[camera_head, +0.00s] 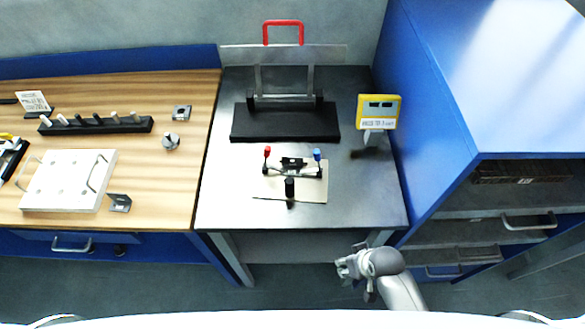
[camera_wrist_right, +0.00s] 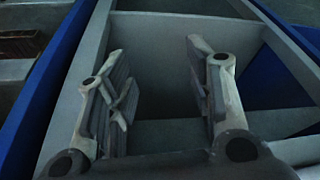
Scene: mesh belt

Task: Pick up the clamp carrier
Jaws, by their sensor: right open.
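On the grey metal table, a small fixture with a red knob, a blue knob and a dark upright post, which looks like the clamp carrier (camera_head: 291,168), sits on a beige plate (camera_head: 313,190). My right gripper (camera_head: 347,269) is in front of the table's front edge, to the right of and apart from the fixture. In the right wrist view my right gripper (camera_wrist_right: 158,62) has its two fingers spread with nothing between them. The fixture does not show in that view. My left gripper is not in view.
Behind the fixture stands a black base (camera_head: 285,124) with a metal frame and red handle (camera_head: 283,25). A yellow sign box (camera_head: 379,111) is at right, beside a blue cabinet (camera_head: 430,110). A wooden bench (camera_head: 190,110) is at left. The metal table's front right is clear.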

